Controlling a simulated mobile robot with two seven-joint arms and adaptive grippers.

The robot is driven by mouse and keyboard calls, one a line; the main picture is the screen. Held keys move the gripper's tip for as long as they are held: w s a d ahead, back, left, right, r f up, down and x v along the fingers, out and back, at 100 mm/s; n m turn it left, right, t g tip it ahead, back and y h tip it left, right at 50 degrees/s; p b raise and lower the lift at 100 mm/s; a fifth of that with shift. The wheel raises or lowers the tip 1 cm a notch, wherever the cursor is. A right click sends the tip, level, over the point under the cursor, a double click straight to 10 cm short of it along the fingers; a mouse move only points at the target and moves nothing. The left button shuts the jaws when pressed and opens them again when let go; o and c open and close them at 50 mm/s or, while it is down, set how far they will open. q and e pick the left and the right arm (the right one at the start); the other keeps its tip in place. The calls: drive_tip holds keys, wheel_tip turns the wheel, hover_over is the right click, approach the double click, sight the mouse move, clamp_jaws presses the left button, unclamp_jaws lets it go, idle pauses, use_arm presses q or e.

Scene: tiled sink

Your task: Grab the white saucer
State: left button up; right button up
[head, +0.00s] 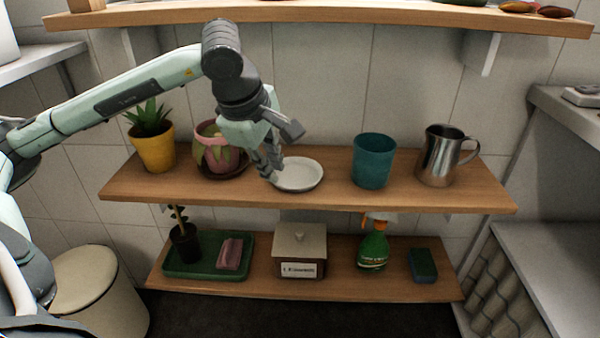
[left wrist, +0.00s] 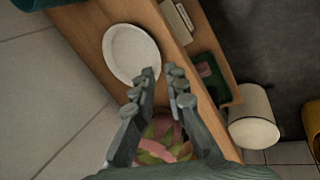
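The white saucer (head: 300,174) lies flat and empty on the middle wooden shelf, between the pink pot and the teal cup. It also shows in the left wrist view (left wrist: 128,50), just beyond my fingertips. My left gripper (head: 277,155) is above the shelf at the saucer's left edge, pointing down. In the left wrist view its two fingers (left wrist: 162,77) are apart with nothing between them. One fingertip overlaps the saucer's rim in that view; I cannot tell whether it touches. My right gripper is in neither view.
The pink pot (head: 221,158) stands close behind and left of my gripper. A yellow potted plant (head: 157,152) is farther left. The teal cup (head: 372,162) and metal mug (head: 438,160) stand right of the saucer. The upper shelf (head: 330,14) overhangs. A lower shelf (head: 340,285) holds several items.

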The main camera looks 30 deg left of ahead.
sight(283, 185)
use_arm(q)
drive_tip(key=x, duration=0.5)
drive_tip(key=shift+w+f, duration=0.2)
drive_tip(key=shift+w, duration=0.1)
clamp_jaws()
drive_tip(key=shift+r, duration=0.1)
